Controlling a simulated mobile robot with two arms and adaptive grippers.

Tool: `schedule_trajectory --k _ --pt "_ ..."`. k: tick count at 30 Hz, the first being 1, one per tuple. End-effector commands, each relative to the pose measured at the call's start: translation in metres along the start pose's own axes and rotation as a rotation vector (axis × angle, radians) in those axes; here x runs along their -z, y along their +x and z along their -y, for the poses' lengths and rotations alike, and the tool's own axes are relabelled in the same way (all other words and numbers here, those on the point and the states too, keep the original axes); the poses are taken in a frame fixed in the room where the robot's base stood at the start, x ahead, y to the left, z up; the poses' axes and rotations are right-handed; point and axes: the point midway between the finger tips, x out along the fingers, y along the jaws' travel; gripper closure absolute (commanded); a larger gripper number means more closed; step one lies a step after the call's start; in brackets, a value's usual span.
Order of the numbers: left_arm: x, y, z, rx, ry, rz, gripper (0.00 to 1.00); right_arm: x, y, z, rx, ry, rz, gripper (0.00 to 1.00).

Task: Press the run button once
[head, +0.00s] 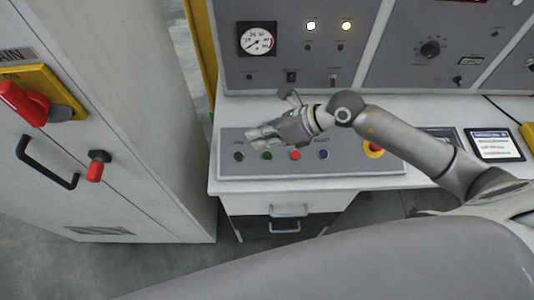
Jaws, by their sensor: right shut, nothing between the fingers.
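A sloped grey button panel (345,162) lies on the white desk. My right gripper (255,139) is shut and empty. It appears over the panel, just above the green button in the picture, with its fingers pointing left. It hides the labels over the green and red buttons, so I cannot read which is run. The gripper's height above the panel is unclear. My left gripper is not in view.
A red-and-yellow emergency stop (375,150) sits right of the buttons, close to my arm. An upright console (300,65) with a gauge (257,39) and lit lamps stands behind. A tablet (494,145) lies right. A tall cabinet (110,110) stands left.

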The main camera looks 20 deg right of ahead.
Motion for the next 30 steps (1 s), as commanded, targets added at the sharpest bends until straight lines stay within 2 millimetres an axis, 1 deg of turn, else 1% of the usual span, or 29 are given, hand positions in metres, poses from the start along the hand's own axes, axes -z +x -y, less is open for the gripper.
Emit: schedule_trajectory --k 1,4,14,17,20,30 --pt "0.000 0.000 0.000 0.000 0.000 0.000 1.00 0.006 -0.003 0.008 0.027 -0.027 -0.038 1.00" --pt "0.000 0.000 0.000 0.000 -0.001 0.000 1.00 0.015 -0.006 0.017 0.055 -0.053 -0.086 1.00" --pt "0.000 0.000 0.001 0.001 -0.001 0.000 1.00 0.017 -0.006 0.018 0.060 -0.058 -0.094 1.00" --pt "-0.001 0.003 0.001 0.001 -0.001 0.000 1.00 0.019 -0.003 0.020 0.060 -0.057 -0.093 1.00" --pt "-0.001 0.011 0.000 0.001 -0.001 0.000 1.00 0.024 0.002 0.025 0.059 -0.057 -0.093 1.00" --pt "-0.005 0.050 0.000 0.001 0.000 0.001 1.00 0.051 0.033 0.053 0.059 -0.056 -0.091 1.00"
